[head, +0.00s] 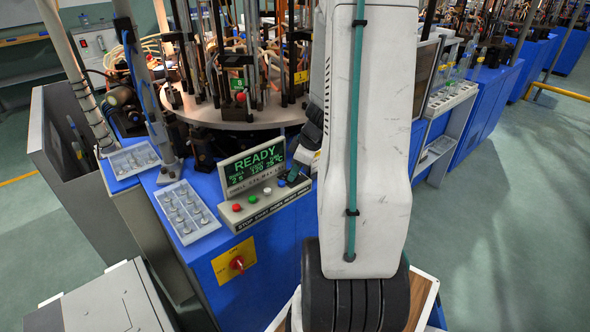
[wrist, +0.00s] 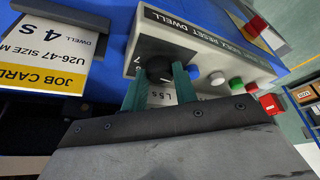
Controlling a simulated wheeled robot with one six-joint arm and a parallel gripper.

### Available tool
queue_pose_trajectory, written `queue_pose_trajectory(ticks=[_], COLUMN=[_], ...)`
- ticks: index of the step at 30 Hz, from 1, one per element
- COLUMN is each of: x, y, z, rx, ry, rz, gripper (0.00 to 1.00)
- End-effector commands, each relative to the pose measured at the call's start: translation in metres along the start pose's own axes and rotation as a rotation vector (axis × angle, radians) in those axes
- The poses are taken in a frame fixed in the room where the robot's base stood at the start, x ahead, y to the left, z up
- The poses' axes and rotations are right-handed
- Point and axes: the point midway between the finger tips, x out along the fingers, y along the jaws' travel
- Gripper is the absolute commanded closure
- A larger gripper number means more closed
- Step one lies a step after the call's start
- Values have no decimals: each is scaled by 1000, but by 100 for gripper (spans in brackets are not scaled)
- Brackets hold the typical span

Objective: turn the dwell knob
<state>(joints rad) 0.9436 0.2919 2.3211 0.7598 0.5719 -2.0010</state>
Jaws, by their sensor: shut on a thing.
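The dwell knob (wrist: 159,68) is black and round, on the pale control panel (wrist: 196,50) under the printed word DWELL. Several numbers are printed around it. My gripper (wrist: 160,76) has its teal fingers on either side of the knob and is shut on it. The fingers and the view angle hide part of the scale, so I cannot tell the setting. In the head view the control box (head: 262,204) stands below a screen (head: 254,164) reading READY; my gripper mostly hides the knob there. A job card (wrist: 62,50) in the wrist view reads DWELL 4 S.
White (wrist: 217,78), green (wrist: 236,84) and red (wrist: 251,88) buttons sit in a row close beside the knob. A red rotary switch (head: 237,263) is on the blue front below. Trays of small parts (head: 186,212) lie left of the screen. Green floor (head: 480,220) is open at right.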

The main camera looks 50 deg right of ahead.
Motion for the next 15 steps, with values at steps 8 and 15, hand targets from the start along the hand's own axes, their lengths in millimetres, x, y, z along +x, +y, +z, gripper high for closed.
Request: queue_pose_trajectory(ticks=[8, 15], x=[0, 0], y=[-2, -4], z=[-1, -2], rx=[224, 436], ry=[1, 1], rz=[96, 183], gripper=[94, 94])
